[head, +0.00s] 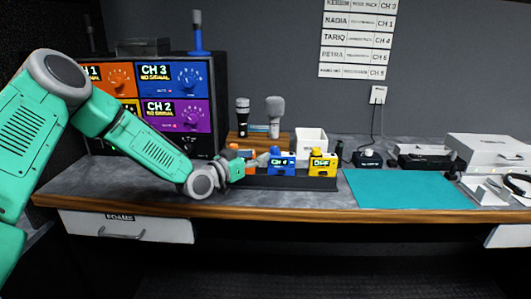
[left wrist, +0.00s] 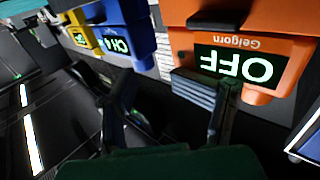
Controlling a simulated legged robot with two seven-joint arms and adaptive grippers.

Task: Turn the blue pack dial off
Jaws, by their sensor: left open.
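The blue pack (head: 281,167) stands on a dark strip on the counter, between an orange pack (head: 240,153) and a yellow pack (head: 322,169). The blue pack (left wrist: 122,38) also shows in the left wrist view, upside down, with CH 4 lit on its display. The orange pack (left wrist: 262,22) reads OFF there, and the yellow one reads OFF in the head view. My left gripper (left wrist: 170,108) is open and empty. In the head view it (head: 242,166) is by the orange pack, left of the blue pack. I cannot make out the blue dial clearly. My right gripper is not in view.
A rack of colored monitors (head: 160,92) stands behind my left arm. Two microphones (head: 258,117) and a white bin (head: 311,142) are behind the packs. A teal mat (head: 410,189) lies clear to the right, with a white case (head: 488,152) beyond it.

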